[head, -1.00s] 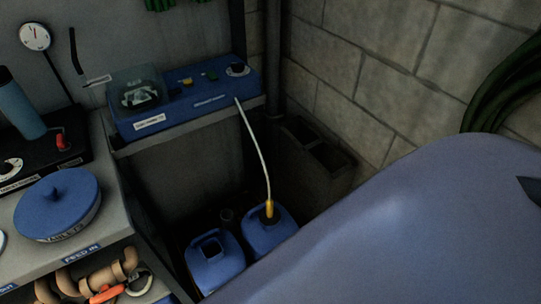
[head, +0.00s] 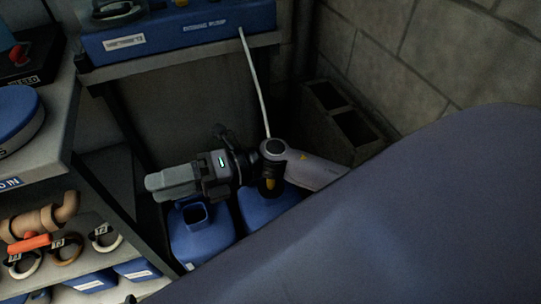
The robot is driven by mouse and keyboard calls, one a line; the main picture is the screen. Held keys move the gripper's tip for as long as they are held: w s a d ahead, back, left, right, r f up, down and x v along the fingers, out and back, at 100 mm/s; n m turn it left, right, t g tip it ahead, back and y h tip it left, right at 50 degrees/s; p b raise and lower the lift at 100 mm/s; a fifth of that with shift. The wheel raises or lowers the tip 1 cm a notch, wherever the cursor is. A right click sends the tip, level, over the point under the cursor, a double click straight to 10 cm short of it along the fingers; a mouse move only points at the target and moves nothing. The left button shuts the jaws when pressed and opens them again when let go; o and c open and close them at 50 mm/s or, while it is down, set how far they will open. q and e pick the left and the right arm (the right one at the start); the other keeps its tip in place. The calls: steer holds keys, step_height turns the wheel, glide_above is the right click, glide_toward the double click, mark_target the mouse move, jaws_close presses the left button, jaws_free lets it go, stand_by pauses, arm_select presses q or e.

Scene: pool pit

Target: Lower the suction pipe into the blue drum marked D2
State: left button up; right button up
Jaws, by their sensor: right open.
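Two blue drums stand on the floor under the pump shelf. The left drum (head: 200,240) shows an open square neck; the right drum (head: 262,208) is partly covered by my arm. No D2 mark is readable on either. The suction pipe's pale hose (head: 255,85) runs from the blue pump unit down behind my right wrist; a yellow part (head: 270,186) shows low at the right drum, mostly hidden. My right gripper (head: 168,184) is open, its grey fingers pointing left above the left drum's neck, apart from the pipe. My left gripper is not in view.
The blue pump unit (head: 185,32) sits on a shelf above the drums. A hollow concrete block (head: 340,108) stands at the wall to the right. A rack with pipe fittings (head: 45,222) is at left. A large smooth blue-grey shape hides the lower right.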

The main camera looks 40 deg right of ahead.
steer(key=w+d+f+n+g+h+b, duration=0.1)
steer(key=d+f+n+g+h+b, duration=0.25)
steer(key=d+f+n+h, duration=0.35)
steer(key=w+d+f+n+g+h+b, duration=0.25)
steer(key=f+n+b, duration=0.2)
steer(key=f, duration=0.45)
steer(key=w+d+h+b, duration=0.1)
steer(key=d+h+b, duration=0.1)
steer(key=d, duration=0.3)
steer(key=w+d+f+t+h+b, duration=0.1)
steer(key=d+h+b, duration=0.1)
steer(key=d+h, duration=0.2)
steer(key=w+d+t+h+b, duration=0.1)
steer(key=w+d+h, duration=0.1)
steer(key=d, duration=0.5)
steer(key=shift+d+f+n+h+b, duration=0.1)
steer(key=shift+f+n+h+b, duration=0.3)
steer(key=shift+h, duration=0.15)
steer(key=shift+d+f, duration=0.15)
steer(key=shift+d, duration=0.1)
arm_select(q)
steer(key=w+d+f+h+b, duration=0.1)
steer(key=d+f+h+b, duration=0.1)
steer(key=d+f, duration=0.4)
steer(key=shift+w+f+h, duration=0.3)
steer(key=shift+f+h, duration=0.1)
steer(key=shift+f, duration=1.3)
arm_select(e)
steer(key=shift+a+f, duration=0.1)
steer(key=shift+f, duration=3.1)
